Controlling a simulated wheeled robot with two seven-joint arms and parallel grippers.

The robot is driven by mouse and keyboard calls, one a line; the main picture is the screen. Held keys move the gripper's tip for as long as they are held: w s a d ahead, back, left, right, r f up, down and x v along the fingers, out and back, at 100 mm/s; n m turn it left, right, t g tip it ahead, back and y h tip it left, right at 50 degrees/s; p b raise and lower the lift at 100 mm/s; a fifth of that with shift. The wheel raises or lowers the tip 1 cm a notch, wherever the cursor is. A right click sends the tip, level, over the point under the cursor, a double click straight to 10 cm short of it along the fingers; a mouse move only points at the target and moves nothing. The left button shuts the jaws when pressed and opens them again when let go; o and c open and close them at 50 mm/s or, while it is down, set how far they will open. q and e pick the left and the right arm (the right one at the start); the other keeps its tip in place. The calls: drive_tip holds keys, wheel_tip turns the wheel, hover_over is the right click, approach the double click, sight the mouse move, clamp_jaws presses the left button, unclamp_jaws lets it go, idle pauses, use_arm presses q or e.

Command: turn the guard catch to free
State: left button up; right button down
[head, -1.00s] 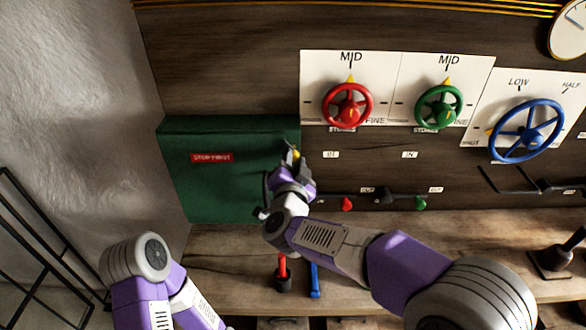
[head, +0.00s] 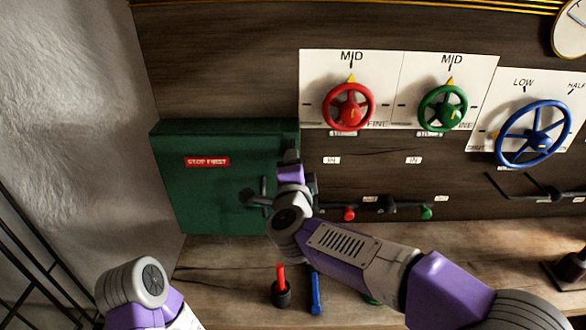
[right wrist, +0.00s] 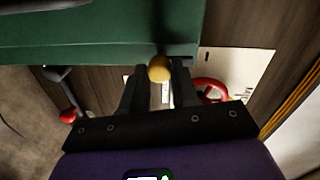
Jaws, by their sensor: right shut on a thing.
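The green guard (head: 222,205) is a box on the panel with a red "STOP FIRST" label (head: 207,162) and a black handle (head: 257,197) at its lower right. My right gripper (head: 291,156) is at the guard's right edge, its fingers pointing up. In the right wrist view a yellow knob (right wrist: 159,68), which looks like the catch's, sits between the two dark fingers (right wrist: 157,78), close to the green edge. The fingers are shut on it. The knob is hidden in the head view. My left gripper is out of view; only part of that arm shows.
Red (head: 348,107), green (head: 443,108) and blue (head: 533,134) handwheels are on the panel to the right. Levers with red (head: 349,214) and green (head: 427,213) knobs sit below them. A red-handled thing (head: 281,279) and a blue one (head: 316,293) are on the wooden ledge.

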idle(0.3)
drive_tip(key=c, duration=0.8)
unclamp_jaws()
drive_tip(key=shift+c, duration=0.2)
drive_tip(key=s, duration=0.7)
drive_tip(key=shift+s+r+p, duration=0.25)
drive_tip(key=shift+s+p, duration=0.05)
drive_tip(key=shift+p, duration=0.05)
